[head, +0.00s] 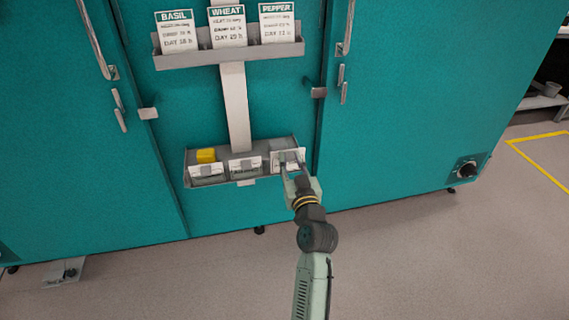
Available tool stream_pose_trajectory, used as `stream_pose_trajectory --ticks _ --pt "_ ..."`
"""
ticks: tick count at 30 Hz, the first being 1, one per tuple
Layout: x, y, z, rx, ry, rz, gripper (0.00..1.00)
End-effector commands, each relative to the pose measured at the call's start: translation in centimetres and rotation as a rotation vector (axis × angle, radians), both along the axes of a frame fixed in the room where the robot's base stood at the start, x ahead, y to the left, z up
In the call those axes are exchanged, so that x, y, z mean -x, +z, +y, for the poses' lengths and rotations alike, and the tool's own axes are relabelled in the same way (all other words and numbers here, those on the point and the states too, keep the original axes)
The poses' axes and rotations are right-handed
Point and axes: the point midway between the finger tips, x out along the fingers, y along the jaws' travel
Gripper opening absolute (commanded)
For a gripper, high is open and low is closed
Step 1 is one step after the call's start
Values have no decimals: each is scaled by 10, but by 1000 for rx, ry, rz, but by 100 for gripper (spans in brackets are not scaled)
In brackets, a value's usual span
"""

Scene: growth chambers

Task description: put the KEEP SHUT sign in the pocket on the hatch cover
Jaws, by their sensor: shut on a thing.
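My gripper (292,168) reaches up to the right end of the low grey tray (248,182) on the teal chamber front. It is shut on the rightmost white-faced piece (283,157), which is still at the tray. The fingers cover part of this piece. Two similar white-faced pieces stand to its left, one in the middle (245,167) and one at the left (207,171). Their lettering is too small to read, so I cannot tell which is the KEEP SHUT sign. I cannot make out a hatch cover or its pocket for certain.
An upper grey rack (230,56) holds BASIL (176,30), WHEAT (227,26) and PEPPER (277,22) cards. A yellow block (206,155) sits in the low tray's left. Door handles (97,38) stick out at both sides.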

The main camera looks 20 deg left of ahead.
Motion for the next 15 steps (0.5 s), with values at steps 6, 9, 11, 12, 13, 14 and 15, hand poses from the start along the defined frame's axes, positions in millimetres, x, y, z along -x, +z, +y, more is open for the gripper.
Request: stream_pose_trajectory --ticks 6,9,11,12,13,14,15 --pt "15 -2 -10 1 0 1 0" --pt "22 -4 -15 2 0 1 0" --pt "26 -4 -17 1 0 0 0" --pt "28 -4 -19 1 0 0 0" --pt "30 -4 -20 1 -1 0 0" --pt "31 -4 -21 1 -1 0 0" --pt "33 -4 -23 0 -1 1 0"
